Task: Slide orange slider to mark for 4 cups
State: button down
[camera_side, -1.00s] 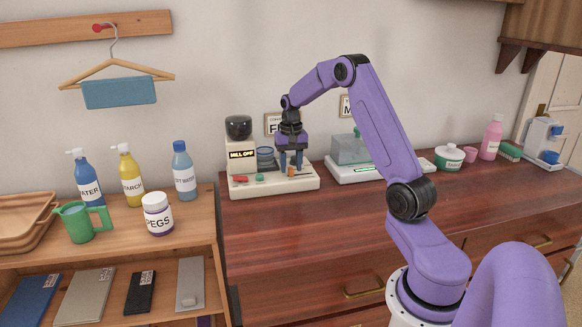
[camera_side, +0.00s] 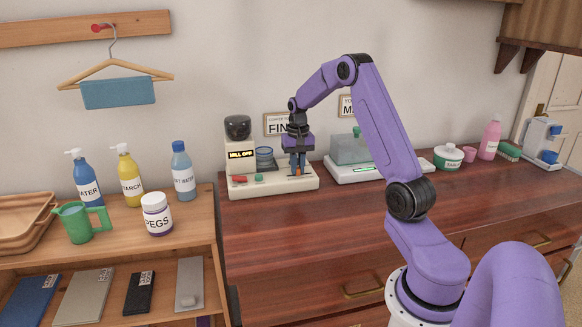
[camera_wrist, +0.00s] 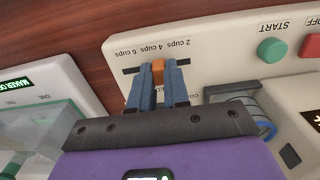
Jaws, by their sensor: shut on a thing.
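The orange slider (camera_wrist: 158,70) sits in a dark slot on the cream mill base (camera_side: 240,188). In the wrist view, the upside-down labels for 2, 4 and 6 cups run along the slot, with 2 at the right. The slider is near the middle of the slot, close to the 4 cups label (camera_wrist: 149,47); I cannot tell whether it lines up exactly. My gripper (camera_wrist: 160,82) has its blue fingers shut on the slider. In the side view, my gripper (camera_side: 297,168) points down at the mill's right part, and its fingers mostly hide the slider.
A green START button (camera_wrist: 272,50) and a red button (camera_wrist: 311,46) are on the same base. A blue-ringed cup (camera_side: 265,155) stands behind them. A second machine (camera_side: 352,150) with a clear box stands to the right. The counter's front is clear.

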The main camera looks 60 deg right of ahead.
aim_at(299, 168)
jog(key=shift+s+d, duration=0.25)
jog(key=c, duration=1.1)
grip_release()
notch_tip(299, 168, up, 18)
jog(key=shift+f, duration=0.25)
jog(key=s+a+f+n, duration=0.15)
jog(key=a+n, duration=0.35)
jog(key=a, duration=0.9)
jog(key=s+a+f+n, duration=0.1)
jog(key=s+a+n, duration=0.3)
jog(key=a, duration=0.9)
jog(key=s+a+f+n, duration=0.3)
jog(key=s+a+n, duration=0.3)
jog(key=s+a, duration=0.3)
jog(key=s+f+n, duration=0.1)
jog(key=s+n, duration=0.1)
jog(key=s, duration=0.3)
jog(key=s+f+n, duration=0.2)
jog(key=s, duration=0.3)
jog(key=s+f+n, duration=0.2)
jog(key=s, duration=0.3)
jog(key=shift+s+n, duration=0.1)
jog(key=shift+n, duration=0.2)
